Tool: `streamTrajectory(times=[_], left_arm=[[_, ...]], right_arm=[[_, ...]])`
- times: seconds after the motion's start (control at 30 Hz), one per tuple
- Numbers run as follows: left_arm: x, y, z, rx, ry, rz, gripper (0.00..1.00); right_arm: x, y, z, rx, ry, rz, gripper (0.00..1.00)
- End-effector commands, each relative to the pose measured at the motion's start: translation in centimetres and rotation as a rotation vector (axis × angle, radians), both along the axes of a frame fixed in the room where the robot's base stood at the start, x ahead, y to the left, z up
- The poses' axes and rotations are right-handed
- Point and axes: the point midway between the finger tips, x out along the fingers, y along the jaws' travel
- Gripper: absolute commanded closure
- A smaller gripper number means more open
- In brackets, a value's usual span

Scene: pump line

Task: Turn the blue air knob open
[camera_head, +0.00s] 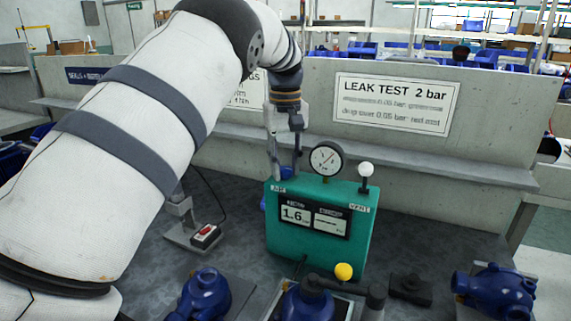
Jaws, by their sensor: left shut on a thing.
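The teal leak tester (330,251) stands on the dark bench in the middle of the head view. My left gripper (285,168) reaches down to the tester's top left, behind the AIR label. It is shut on the blue air knob (288,173), which is mostly hidden between and behind the fingers. How far the knob is turned cannot be seen. The tester's left display (295,215) reads 1.6. A round gauge (327,158) stands on top. My right gripper is not in view.
A white-tipped VENT lever (366,171) stands at the tester's top right. A yellow ball (344,271) and dark pipe fitting are in front. Blue pumps (206,294) (497,290) line the front. A red switch (206,234) lies left. A grey panel rises behind.

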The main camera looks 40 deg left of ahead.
Motion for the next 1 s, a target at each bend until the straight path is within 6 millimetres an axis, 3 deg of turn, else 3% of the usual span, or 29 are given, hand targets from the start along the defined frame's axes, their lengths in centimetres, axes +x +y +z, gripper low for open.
streamTrajectory(times=[0.8,0.83,0.9,1.0], left_arm=[[-0.06,-0.06,-0.19,-0.002,0.005,0.103,1.0],[-0.06,-0.06,-0.19,-0.002,0.005,0.103,0.66],[-0.05,-0.04,-0.18,-0.002,0.005,0.103,0.53],[-0.04,-0.04,-0.13,-0.002,0.003,0.102,0.53]], right_arm=[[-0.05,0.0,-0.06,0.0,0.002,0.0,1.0],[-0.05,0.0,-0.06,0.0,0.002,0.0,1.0],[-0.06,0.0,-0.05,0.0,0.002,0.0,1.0],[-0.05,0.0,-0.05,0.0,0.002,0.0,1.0]])
